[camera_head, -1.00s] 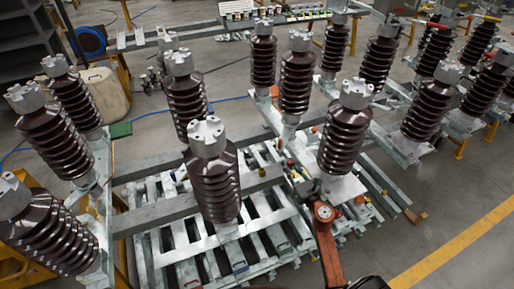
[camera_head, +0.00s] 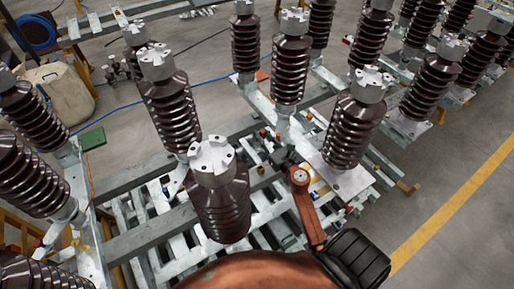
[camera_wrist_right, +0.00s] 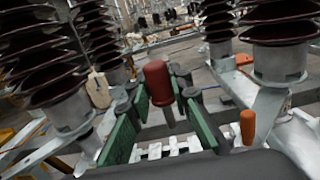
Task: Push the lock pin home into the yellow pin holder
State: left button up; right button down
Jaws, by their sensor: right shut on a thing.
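In the right wrist view, a red, round-capped lock pin (camera_wrist_right: 158,84) with a short grey shaft stands upright between the green-padded fingers of my right gripper (camera_wrist_right: 160,108). The fingers are shut on it, though the exact contact is hard to see. In the head view my right gripper (camera_head: 282,156) is a small dark shape beside the end of my orange-brown arm link, low among the steel frames. A small yellow piece (camera_head: 318,190) shows on the frame just right of it; I cannot tell whether this is the pin holder. My left gripper is not in view.
Brown ribbed insulators with grey caps stand close on both sides, one in front (camera_head: 220,205) and one at the right (camera_head: 350,130). Galvanised rails (camera_head: 150,240) cross below. An orange knob (camera_wrist_right: 247,127) stands right of the gripper. Open floor lies at the right.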

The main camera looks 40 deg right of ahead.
jog(key=shift+w+f, duration=0.15)
jog(key=shift+w, duration=0.15)
jog(key=shift+w+f+b, duration=0.15)
jog(key=shift+f+b, duration=0.2)
jog(key=shift+f, duration=0.05)
jog(key=shift+s+f+b, duration=0.25)
jog(key=shift+b, duration=0.15)
notch_tip(320, 180, down, 2)
jog(key=shift+w+f+b, duration=0.15)
jog(key=shift+f+b, duration=0.05)
jog(key=shift+b, duration=0.7)
notch_tip(320, 180, down, 8)
jog(key=b, duration=0.6)
jog(key=shift+f+b, duration=0.15)
jog(key=shift+b, duration=0.25)
